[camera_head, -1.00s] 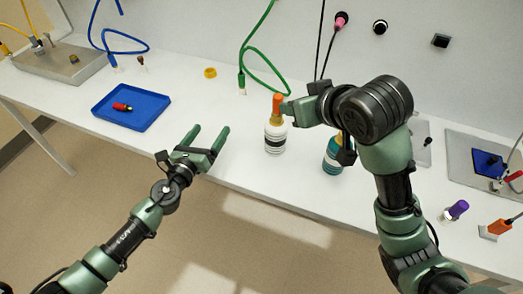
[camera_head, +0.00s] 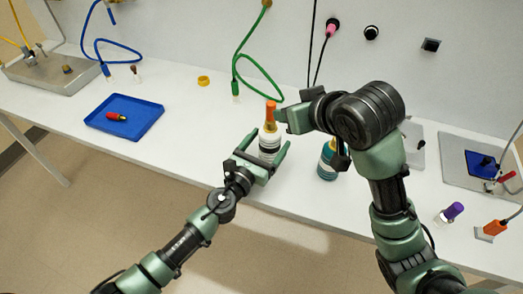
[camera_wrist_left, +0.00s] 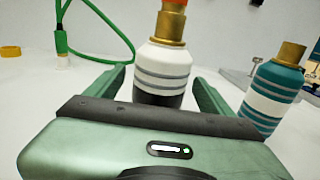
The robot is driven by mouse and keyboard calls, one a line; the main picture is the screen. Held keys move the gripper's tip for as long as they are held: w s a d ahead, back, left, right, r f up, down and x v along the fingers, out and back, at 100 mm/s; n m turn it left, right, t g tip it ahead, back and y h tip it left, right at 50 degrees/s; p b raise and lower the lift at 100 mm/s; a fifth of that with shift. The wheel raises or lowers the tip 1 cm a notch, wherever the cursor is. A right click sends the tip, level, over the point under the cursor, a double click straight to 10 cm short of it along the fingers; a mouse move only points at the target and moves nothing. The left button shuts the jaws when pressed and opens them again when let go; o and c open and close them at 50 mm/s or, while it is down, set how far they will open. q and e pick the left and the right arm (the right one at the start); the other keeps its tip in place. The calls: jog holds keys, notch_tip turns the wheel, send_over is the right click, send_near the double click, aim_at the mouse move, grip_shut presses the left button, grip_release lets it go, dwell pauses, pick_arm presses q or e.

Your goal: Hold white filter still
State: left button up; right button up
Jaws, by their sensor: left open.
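The white filter (camera_head: 268,146) stands upright on the white bench, with grey bands, a brass neck and an orange top (camera_head: 270,112). In the left wrist view the filter (camera_wrist_left: 163,70) stands between the fingers of my left gripper (camera_wrist_left: 160,78). My left gripper (camera_head: 269,142) is open, one finger on each side of the filter's body, with a gap visible at the right finger. My right gripper (camera_head: 283,117) is beside the orange top. Its fingers are mostly hidden by its wrist, so its grip cannot be told.
A teal banded bottle (camera_head: 326,163) stands close to the right, also in the left wrist view (camera_wrist_left: 268,95). A green hose (camera_head: 250,62) hangs behind. A blue tray (camera_head: 146,127) holding a red item lies left. A yellow ring (camera_head: 203,81) lies at the back.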

pick_arm(q)
jog(key=shift+w+d, duration=0.25)
jog(key=shift+w, duration=0.25)
jog(key=c, duration=1.7)
